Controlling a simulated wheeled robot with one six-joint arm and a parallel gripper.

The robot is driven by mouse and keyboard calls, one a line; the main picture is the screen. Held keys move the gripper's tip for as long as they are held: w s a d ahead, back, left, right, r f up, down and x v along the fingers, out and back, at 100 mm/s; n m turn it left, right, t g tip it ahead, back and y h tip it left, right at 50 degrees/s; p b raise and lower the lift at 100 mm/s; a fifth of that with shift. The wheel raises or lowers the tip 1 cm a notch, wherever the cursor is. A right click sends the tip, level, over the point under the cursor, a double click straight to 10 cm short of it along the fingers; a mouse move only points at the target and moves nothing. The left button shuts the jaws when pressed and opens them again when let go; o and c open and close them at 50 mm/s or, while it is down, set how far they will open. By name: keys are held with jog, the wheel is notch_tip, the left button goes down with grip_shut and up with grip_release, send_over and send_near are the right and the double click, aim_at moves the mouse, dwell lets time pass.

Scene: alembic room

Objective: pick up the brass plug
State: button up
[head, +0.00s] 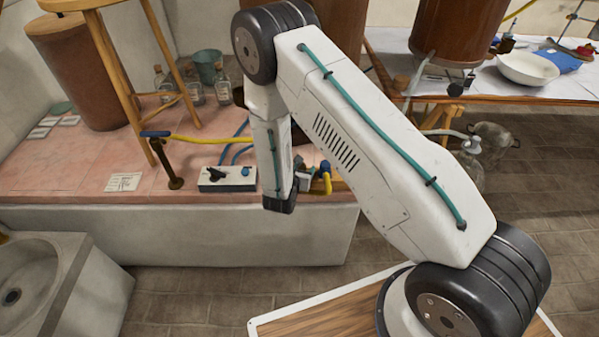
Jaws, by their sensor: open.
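I cannot make out a separate brass plug in the head view. A dark brass-coloured valve stand (174,172) with a blue handle stands on the pink tiled platform, with a yellow hose running from it. My forearm hangs down at the platform's front edge and ends in a dark wrist joint. My gripper's fingers cannot be made out; the wrist hides what lies behind it. Just right of the wrist, a blue-topped fitting (325,167) with a yellow hose end sits at the platform edge.
A switch box (227,179) sits left of my forearm on the pink tiled platform (60,165). Behind are glass bottles (223,90), a green bucket (207,66) and a wooden stool (110,65). A stone basin (35,285) is at lower left. Bare floor (200,290) lies in front.

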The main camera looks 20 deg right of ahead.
jog(key=c, duration=1.1)
jog(key=shift+c, duration=0.2)
jog(key=shift+r, duration=0.15)
notch_tip(320, 180, up, 10)
jog(key=shift+f, duration=0.1)
